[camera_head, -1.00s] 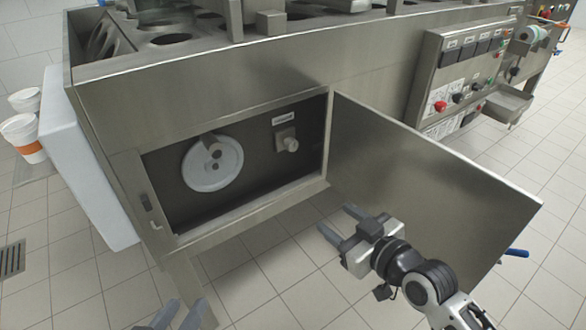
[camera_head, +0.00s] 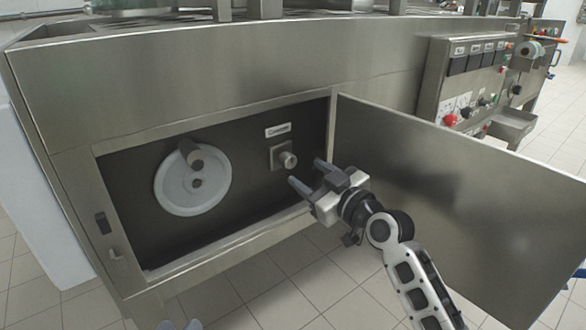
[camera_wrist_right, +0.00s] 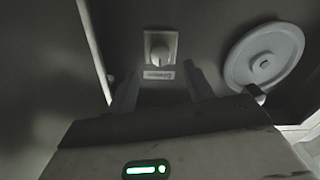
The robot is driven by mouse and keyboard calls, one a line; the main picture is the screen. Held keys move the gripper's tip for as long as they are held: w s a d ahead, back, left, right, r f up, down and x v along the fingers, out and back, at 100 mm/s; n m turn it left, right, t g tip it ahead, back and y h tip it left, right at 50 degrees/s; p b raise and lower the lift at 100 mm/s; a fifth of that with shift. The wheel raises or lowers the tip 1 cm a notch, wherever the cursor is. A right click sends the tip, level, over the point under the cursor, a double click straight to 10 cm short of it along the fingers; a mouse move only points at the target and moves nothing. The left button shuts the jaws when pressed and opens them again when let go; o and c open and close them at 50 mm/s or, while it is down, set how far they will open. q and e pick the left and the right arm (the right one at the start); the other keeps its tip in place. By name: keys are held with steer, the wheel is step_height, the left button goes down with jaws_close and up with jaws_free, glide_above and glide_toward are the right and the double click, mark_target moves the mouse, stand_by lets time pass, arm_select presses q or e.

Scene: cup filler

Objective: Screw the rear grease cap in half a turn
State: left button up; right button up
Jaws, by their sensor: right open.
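A small round grey cap (camera_head: 287,159) sits on a square plate inside the open cabinet bay, under a small label. It also shows in the right wrist view (camera_wrist_right: 158,54), ahead of the fingers and apart from them. I cannot read the label to confirm it is the rear grease cap. My right gripper (camera_head: 305,173) is open and empty, its fingers pointing into the bay just in front of the cap. In the right wrist view its two fingers (camera_wrist_right: 162,88) stand wide apart.
A large pale disc (camera_head: 193,180) with a protruding stub is left of the cap. The open metal door (camera_head: 450,190) stands close to the right of my right arm. The bay's lower sill (camera_head: 225,247) runs below. A control panel (camera_head: 480,85) is further right.

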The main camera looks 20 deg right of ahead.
mark_target(291, 163)
steer(key=b+x, duration=0.1)
steer(key=x, duration=0.3)
steer(key=shift+w+a, duration=0.15)
steer(key=shift+w, duration=0.2)
steer(key=shift+x, duration=0.75)
arm_select(q)
steer(key=shift+w+a+r+m+t, duration=0.15)
steer(key=shift+w+r+t, duration=0.1)
steer(key=shift+r+t, duration=0.15)
steer(key=shift+w+d+r+m+t, duration=0.1)
steer(key=shift+w+r+m+t, duration=0.05)
steer(key=shift+w+r+t, duration=0.2)
steer(key=shift+s, duration=0.1)
arm_select(e)
steer(key=shift+c, duration=0.3)
steer(key=c, duration=0.9)
